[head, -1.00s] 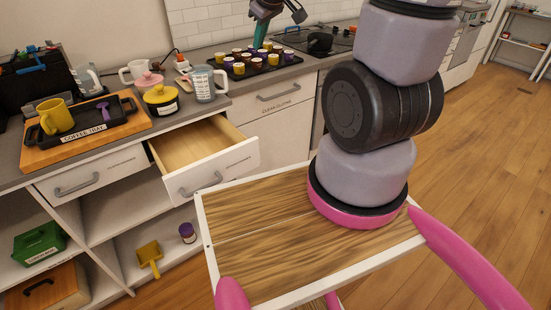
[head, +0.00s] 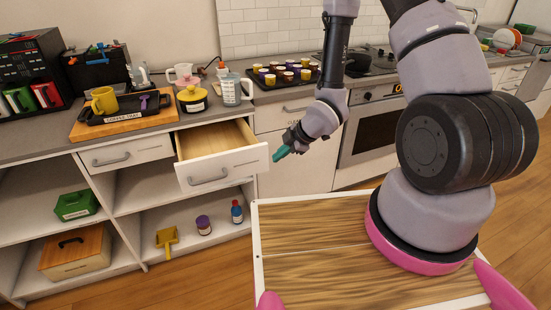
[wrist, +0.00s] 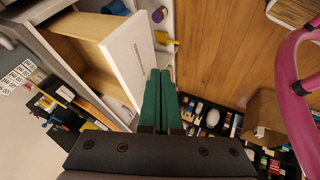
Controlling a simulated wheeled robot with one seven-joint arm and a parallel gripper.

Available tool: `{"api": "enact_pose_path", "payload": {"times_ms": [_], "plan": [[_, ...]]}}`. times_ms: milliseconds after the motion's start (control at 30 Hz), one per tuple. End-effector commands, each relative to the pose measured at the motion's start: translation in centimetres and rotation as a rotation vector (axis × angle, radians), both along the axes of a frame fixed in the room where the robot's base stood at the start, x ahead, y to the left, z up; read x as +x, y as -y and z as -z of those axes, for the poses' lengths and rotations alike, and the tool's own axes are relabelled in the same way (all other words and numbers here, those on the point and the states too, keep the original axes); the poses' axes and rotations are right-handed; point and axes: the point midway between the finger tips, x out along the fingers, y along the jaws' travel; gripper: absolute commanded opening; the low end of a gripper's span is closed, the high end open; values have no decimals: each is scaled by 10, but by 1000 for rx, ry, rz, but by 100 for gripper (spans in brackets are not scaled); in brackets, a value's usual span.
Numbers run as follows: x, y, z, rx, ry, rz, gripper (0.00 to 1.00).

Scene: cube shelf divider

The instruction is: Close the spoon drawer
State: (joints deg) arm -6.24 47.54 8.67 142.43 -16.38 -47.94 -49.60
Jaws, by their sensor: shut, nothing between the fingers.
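An open white drawer (head: 222,172) with a pale wood inside and a grey bar handle sticks out from under the counter in the head view. It looks empty, and its front label is too small to read. Its front panel also shows in the wrist view (wrist: 128,55). My gripper (head: 281,153), with green fingers, is beside the right end of that front panel. Its fingers are closed together with nothing between them, as the wrist view (wrist: 160,76) shows. I cannot tell whether they touch the panel.
A shut drawer (head: 125,153) is to the left. The counter above holds a coffee tray (head: 122,114), a yellow lidded pot (head: 192,99) and a measuring jug (head: 232,90). Shelves below hold a green box (head: 76,205) and a yellow scoop (head: 167,240). The oven (head: 372,130) stands to the right.

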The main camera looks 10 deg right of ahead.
Motion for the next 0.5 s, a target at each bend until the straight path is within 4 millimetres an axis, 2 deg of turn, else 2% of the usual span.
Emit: {"api": "enact_pose_path", "payload": {"times_ms": [400,500], "plan": [[29,-41,69,-1,-3,2,0],[45,-47,71,1,3,5,0]]}}
